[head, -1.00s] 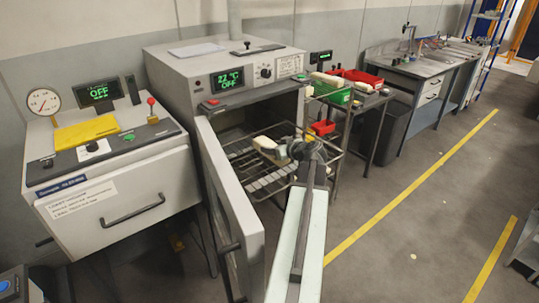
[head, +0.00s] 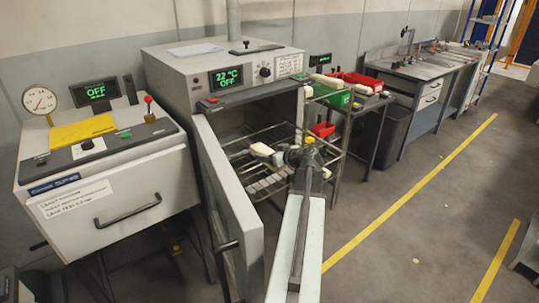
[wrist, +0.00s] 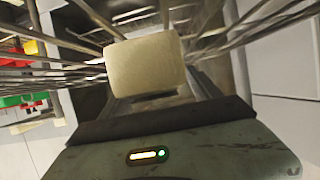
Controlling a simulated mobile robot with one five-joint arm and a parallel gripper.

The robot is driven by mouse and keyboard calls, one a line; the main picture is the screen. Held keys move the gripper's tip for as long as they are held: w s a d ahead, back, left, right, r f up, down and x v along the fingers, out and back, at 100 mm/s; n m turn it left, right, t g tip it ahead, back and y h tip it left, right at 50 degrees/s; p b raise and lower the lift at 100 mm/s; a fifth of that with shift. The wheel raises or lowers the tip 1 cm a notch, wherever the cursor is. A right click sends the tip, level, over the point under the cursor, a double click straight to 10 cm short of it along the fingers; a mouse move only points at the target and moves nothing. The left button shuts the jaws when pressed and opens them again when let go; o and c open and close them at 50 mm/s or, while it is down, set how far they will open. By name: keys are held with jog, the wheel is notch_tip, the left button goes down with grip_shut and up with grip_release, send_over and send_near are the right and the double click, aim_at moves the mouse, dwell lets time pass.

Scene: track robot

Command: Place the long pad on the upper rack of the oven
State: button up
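The oven (head: 190,90) stands with its door (head: 232,205) open. Its upper rack (head: 322,148) extends out of the opening, with another slatted rack (head: 262,186) below. My gripper (head: 279,158) is at the rack's front, by the opening. It appears shut on a pale cream pad (head: 261,149), which points toward the oven. In the wrist view the pad (wrist: 147,65) shows end-on, straight ahead of my gripper, with rack wires on both sides. The fingertips are mostly hidden, and I cannot tell whether the pad touches the rack.
The open door stands close left of my arm. A grey machine (head: 100,190) with a gauge is further left. Right of the oven, a small table (head: 372,103) holds green and red bins, with a dark waste bin (head: 393,135) beside it.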

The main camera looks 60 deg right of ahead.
jog(key=shift+r+p, duration=0.35)
jog(key=p+v, duration=0.4)
jog(key=v, duration=0.7)
jog(key=shift+s+a, duration=0.15)
jog(key=shift+s, duration=0.3)
